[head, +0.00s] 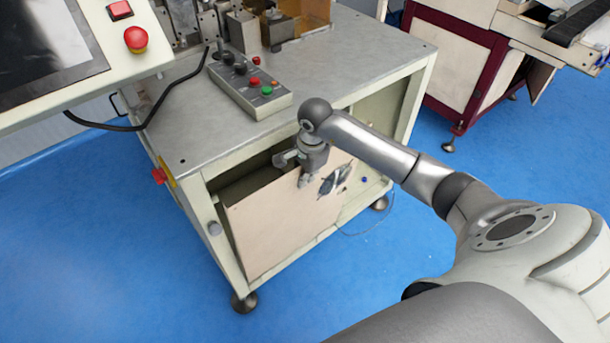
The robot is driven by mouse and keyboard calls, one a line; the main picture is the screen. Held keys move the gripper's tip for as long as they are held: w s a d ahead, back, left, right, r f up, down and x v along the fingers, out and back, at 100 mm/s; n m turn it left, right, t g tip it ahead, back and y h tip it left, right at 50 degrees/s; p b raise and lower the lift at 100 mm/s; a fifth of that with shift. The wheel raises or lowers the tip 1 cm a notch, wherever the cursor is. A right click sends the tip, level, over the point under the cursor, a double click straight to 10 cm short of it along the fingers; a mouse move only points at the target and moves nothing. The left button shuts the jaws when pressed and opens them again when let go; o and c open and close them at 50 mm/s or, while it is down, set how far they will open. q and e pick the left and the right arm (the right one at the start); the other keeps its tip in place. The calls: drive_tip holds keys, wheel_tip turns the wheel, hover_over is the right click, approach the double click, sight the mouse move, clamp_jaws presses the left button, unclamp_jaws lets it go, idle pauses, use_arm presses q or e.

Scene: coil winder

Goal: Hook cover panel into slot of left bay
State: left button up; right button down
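The cover panel (275,222) is a flat beige sheet, upright or slightly tilted, at the front of the cabinet's left bay (233,187). A dark gap shows above and behind its top edge, so the bay's upper part is uncovered. Its lower edge is close to the bottom rail; the slot itself is hidden and I cannot tell whether the panel sits in it. A dark, shiny patch (334,180) shows near its upper right. My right gripper (304,176) is at the panel's top edge, its fingers closed over it. My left gripper is out of view.
The cabinet's grey top (190,117) carries a button box (250,84) near its front edge. A right bay (377,125) stands open. A screen console (60,50) overhangs at upper left. A maroon-framed machine (460,70) stands behind. The blue floor (110,240) in front is clear.

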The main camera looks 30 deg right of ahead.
drive_tip(key=shift+f+b, duration=1.4)
drive_tip(key=shift+f, duration=0.1)
idle(0.5)
drive_tip(key=c, duration=1.6)
unclamp_jaws()
drive_tip(key=shift+o, duration=0.2)
wheel_tip(320, 180, up, 12)
drive_tip(key=s, duration=0.2)
drive_tip(key=shift+f, duration=0.15)
